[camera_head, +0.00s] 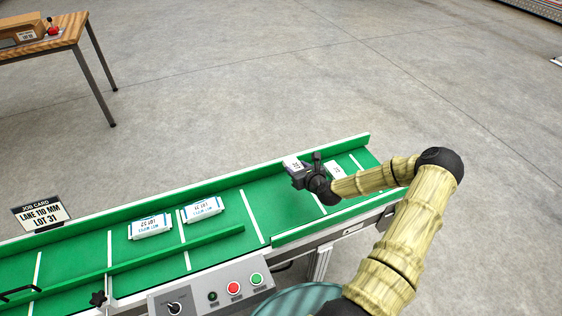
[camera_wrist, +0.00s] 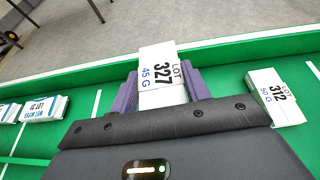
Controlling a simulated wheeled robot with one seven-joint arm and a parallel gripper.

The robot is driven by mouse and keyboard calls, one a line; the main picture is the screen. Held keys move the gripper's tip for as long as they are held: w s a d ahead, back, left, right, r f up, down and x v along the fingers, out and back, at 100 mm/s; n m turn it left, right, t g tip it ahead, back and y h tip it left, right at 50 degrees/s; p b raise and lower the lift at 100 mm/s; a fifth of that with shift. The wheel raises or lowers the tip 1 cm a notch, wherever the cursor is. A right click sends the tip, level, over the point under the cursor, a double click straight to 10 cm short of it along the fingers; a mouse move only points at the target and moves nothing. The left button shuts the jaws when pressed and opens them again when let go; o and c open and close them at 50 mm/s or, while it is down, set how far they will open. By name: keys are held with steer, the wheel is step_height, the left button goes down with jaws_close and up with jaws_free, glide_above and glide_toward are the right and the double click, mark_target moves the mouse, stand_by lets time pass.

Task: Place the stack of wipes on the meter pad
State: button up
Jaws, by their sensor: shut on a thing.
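My gripper (camera_head: 301,176) is shut on a white stack (camera_head: 291,162) over the far part of the green conveyor. In the wrist view the two purple fingers grip the white stack (camera_wrist: 160,68) from both sides; its label reads "LOT 327, 45 G". A second white stack (camera_wrist: 275,97), labelled "LOT 312, 50 G", sits to the right on the belt, apart from my gripper; it also shows in the head view (camera_head: 334,170). I cannot make out a marked meter pad in either view.
Two wet-wipes packs, one (camera_head: 150,226) left of the other (camera_head: 203,209), lie on the green belt (camera_head: 275,205). A job card (camera_head: 40,213) reads "LANE 110 MM, LOT 31". A control box (camera_head: 212,287) is on the near side. A wooden table (camera_head: 40,42) stands at the back left.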

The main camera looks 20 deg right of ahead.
steer(key=s+a+r+p, duration=0.3)
steer(key=s+a+p, duration=0.4)
steer(key=a+p, duration=0.1)
steer(key=s+a+r+m+h+p, duration=0.1)
steer(key=s+a+r+p, duration=0.3)
steer(key=s+a+p, duration=0.3)
steer(key=a+p, duration=0.2)
steer(key=p, duration=0.1)
steer(key=shift+r+p, duration=0.3)
steer(key=shift+p, duration=0.05)
steer(key=shift+s+d, duration=0.1)
